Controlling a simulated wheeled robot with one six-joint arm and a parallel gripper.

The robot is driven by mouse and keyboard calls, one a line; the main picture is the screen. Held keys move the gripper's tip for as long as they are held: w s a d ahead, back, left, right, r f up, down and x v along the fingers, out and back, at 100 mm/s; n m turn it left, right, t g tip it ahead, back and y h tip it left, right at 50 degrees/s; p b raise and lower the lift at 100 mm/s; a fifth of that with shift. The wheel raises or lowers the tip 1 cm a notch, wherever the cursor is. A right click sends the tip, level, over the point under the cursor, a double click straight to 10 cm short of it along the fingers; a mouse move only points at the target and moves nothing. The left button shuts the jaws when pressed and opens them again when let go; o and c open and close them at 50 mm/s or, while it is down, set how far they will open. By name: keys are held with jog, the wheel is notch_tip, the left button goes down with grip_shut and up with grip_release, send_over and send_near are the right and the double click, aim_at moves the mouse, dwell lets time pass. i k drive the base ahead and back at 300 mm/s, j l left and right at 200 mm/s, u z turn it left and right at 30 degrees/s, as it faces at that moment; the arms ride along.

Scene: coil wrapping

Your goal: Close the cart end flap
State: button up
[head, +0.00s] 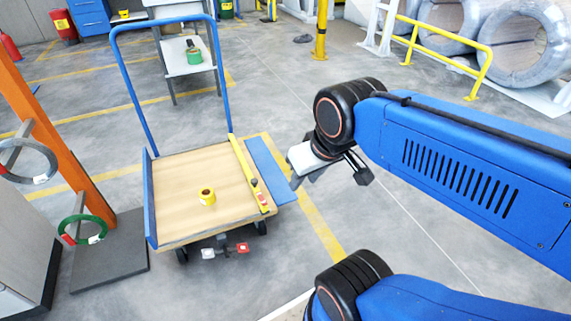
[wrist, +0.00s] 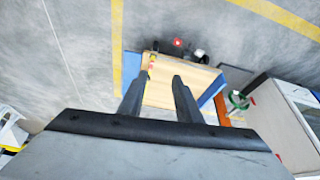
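The cart (head: 180,205) has a wooden deck and a tall blue handle at its far end. A blue flap (head: 268,170) on its right side is folded outward, lying about level with the deck. It also shows in the wrist view (wrist: 131,66). The blue panel (head: 150,200) on the left side stands upright. My gripper (head: 330,181) is right of the folded-out flap, apparently above it and apart from it. In the wrist view my gripper (wrist: 159,80) has its two fingers spread with nothing between them.
A yellow level (head: 248,175) lies along the deck's right edge, beside the flap. A yellow tape roll (head: 207,196) sits mid-deck. An orange post (head: 60,145) with hanging rings stands left. A grey table (head: 190,55) is behind the cart. Floor right of the cart is clear.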

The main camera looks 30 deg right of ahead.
aim_at(276, 182)
jog(key=i+l+u, duration=0.15)
jog(key=l+u, duration=0.2)
jog(key=l, duration=0.95)
jog(key=l+u, duration=0.35)
jog(key=l, duration=0.9)
jog(key=k+l, duration=0.1)
jog(key=l, duration=0.2)
jog(key=k+l, duration=0.1)
jog(key=l, duration=0.2)
jog(key=k+l+u, duration=0.1)
jog(key=l, duration=0.2)
jog(key=k, duration=0.1)
